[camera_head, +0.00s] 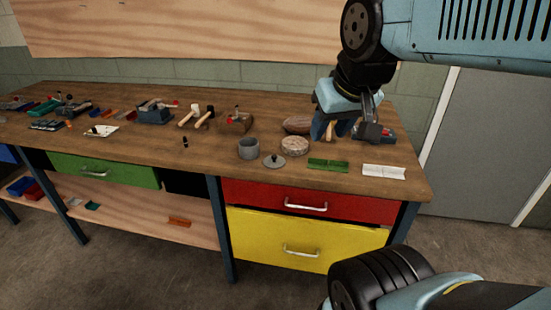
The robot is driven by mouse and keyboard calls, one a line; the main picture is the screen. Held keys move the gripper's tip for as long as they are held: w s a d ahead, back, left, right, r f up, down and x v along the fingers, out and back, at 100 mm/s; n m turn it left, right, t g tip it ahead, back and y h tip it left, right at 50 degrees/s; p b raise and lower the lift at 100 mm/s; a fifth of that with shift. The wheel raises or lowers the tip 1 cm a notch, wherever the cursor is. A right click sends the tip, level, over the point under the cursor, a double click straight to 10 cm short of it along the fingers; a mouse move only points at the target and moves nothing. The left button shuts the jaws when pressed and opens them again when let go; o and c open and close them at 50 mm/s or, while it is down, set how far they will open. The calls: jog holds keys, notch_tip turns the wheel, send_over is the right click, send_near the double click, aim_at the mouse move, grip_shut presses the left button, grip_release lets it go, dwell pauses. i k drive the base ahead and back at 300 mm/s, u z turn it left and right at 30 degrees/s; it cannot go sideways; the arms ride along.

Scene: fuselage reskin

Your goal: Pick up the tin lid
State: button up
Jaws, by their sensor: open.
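The tin lid (273,161), a grey disc with a small dark knob on top, lies flat on the wooden workbench (225,163). It is just right of and in front of a grey round tin (249,148), which stands upright. My gripper (347,128) is open, over the right part of the bench, to the right of the lid and further back. It is clear of the lid. My arm and gripper partly cover what lies behind them, and the gap between the fingers is hard to make out.
A round wooden piece (295,145) lies between lid and gripper. A green strip (328,165) and a white tray (384,171) lie right of the lid near the front edge. Mallets (197,116) and other tools fill the back and left. The bench front left of the tin is mostly clear.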

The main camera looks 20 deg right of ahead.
aim_at(274, 161)
jog(key=z, duration=0.8)
jog(key=i, duration=0.55)
